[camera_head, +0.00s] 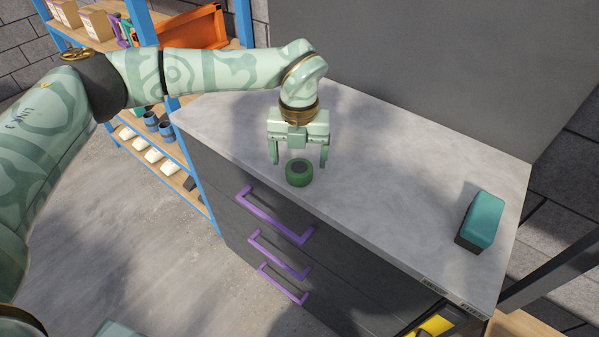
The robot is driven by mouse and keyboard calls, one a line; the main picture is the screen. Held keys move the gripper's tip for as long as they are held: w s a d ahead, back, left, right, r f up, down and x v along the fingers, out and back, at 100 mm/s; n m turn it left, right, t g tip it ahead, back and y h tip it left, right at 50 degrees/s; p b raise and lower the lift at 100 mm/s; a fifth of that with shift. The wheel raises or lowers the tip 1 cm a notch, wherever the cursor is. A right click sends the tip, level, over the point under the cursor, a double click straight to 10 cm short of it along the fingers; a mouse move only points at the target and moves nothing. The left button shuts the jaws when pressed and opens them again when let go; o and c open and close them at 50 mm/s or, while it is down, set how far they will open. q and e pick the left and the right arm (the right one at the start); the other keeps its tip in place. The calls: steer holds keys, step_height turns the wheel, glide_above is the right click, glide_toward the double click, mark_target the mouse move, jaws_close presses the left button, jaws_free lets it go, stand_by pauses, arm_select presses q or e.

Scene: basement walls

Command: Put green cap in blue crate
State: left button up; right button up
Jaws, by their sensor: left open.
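A round green cap (299,173) with a dark hollow centre lies on the grey countertop, near its front edge. My left gripper (299,160) is open and points down just behind and above the cap. Its two fingers stand apart, one to each side of the cap in the picture. I cannot tell whether the fingertips touch the countertop. My right gripper is not in view. I see no blue crate in this view.
A teal and dark block (481,222) stands at the right of the countertop (400,190). Purple drawer handles (272,215) stick out of the cabinet front. A blue-framed shelf (190,165) holds boxes and cups at left. The countertop between cap and block is clear.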

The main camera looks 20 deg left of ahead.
mark_target(299, 167)
arm_select(q)
step_height(299, 167, down, 4)
steer(key=shift+w+f+b, duration=0.1)
steer(key=shift+b, duration=0.4)
steer(key=c, duration=1.1)
steer(key=shift+c, duration=0.2)
